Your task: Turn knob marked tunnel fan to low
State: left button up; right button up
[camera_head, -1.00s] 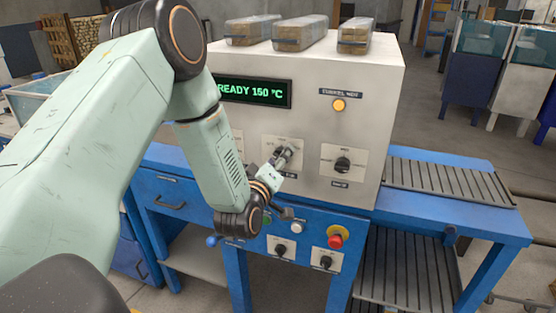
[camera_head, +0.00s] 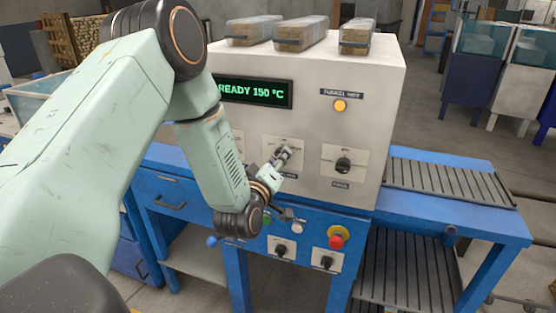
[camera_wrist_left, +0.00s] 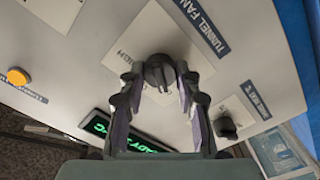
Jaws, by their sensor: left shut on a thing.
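The tunnel fan knob (camera_wrist_left: 159,72) is a black knob on a pale plate on the white machine front. Its "TUNNEL FAN" label (camera_wrist_left: 202,26) shows in the left wrist view. My left gripper (camera_wrist_left: 158,80) is shut on this knob, one finger on each side. In the head view my left gripper (camera_head: 284,156) is at the middle plate (camera_head: 296,146) and hides most of the knob. The plate's setting marks are largely covered or too small to read, so I cannot tell which one the knob points at. My right gripper is not in view.
Another black knob (camera_head: 343,165) is on the plate to the right. The display (camera_head: 250,91) reads "READY 150 °C", and an amber lamp (camera_head: 340,105) is lit. A red emergency button (camera_head: 336,240) and lower knobs are on the blue panel. Wrapped packs (camera_head: 300,33) lie on top.

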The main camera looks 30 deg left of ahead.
pick_arm(q)
jog(key=m+p, duration=0.5)
jog(key=m, duration=0.6)
dwell(0.3)
jog(key=shift+f+m, duration=0.1)
jog(key=shift+m, duration=0.3)
jog(key=o, duration=1.2)
jog(key=shift+s, duration=0.1)
jog(key=shift+c, duration=0.2)
jog(key=v, duration=1.2)
